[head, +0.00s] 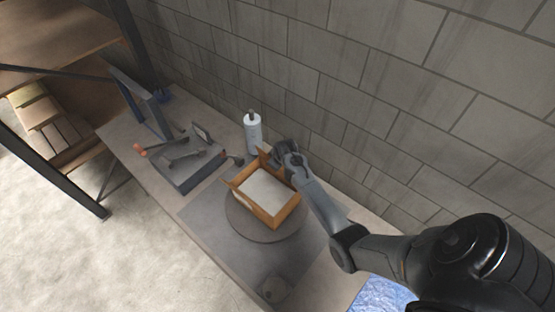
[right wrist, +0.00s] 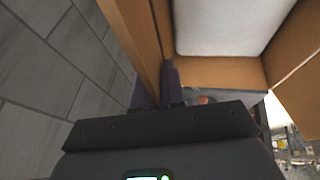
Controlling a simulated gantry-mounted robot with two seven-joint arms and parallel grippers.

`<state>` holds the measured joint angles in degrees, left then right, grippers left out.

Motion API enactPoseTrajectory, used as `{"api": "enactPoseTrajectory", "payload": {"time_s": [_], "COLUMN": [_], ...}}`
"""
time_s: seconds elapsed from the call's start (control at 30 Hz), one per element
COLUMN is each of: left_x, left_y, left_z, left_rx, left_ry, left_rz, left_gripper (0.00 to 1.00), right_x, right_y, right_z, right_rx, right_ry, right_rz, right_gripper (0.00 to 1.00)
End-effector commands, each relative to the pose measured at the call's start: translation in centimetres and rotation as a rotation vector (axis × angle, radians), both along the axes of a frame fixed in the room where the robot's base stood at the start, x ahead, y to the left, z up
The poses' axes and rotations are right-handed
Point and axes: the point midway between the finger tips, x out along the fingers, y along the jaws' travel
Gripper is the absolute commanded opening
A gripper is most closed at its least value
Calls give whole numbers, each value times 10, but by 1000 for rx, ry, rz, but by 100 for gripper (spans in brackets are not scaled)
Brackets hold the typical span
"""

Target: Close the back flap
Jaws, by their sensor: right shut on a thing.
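An open brown cardboard box (head: 285,213) sits on a round grey turntable (head: 240,222). A white filling (head: 265,186) shows inside it, and the right wrist view shows it too (right wrist: 220,25). The back flap (head: 263,157) stands up at the wall side of the box. My right gripper (head: 278,158) is at that flap, at the box's back edge. In the right wrist view, its dark fingers (right wrist: 160,88) are shut on the upright flap (right wrist: 135,35). Part of the flap is hidden behind the gripper in the head view. My left gripper is not in view.
A white bottle (head: 253,133) stands behind the box by the block wall (head: 330,85). A grey tray of tools (head: 180,155) lies to the left on the bench. A grey mat (head: 215,225) is mostly clear.

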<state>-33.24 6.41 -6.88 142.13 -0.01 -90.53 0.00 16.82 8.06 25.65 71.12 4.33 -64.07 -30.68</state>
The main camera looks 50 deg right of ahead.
Motion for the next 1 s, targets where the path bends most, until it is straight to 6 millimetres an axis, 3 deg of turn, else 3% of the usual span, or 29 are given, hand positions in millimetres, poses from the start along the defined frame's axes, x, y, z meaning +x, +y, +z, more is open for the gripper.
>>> {"api": "enactPoseTrajectory", "payload": {"time_s": [0.47, 0.5, 0.6, 1.0], "left_x": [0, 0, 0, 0], "left_y": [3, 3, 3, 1], "left_z": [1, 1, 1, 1], "left_rx": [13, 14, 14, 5], "left_ry": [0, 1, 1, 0], "left_rz": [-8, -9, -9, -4], "left_gripper": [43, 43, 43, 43], "right_x": [0, 0, 0, -1], "right_y": [1, 1, 1, 1], "right_z": [0, 0, 0, 3], "right_rx": [-16, -16, -16, -16], "right_ry": [1, 1, 1, 1], "right_rz": [0, 0, 0, -1], "right_gripper": [0, 16, 31, 31]}}
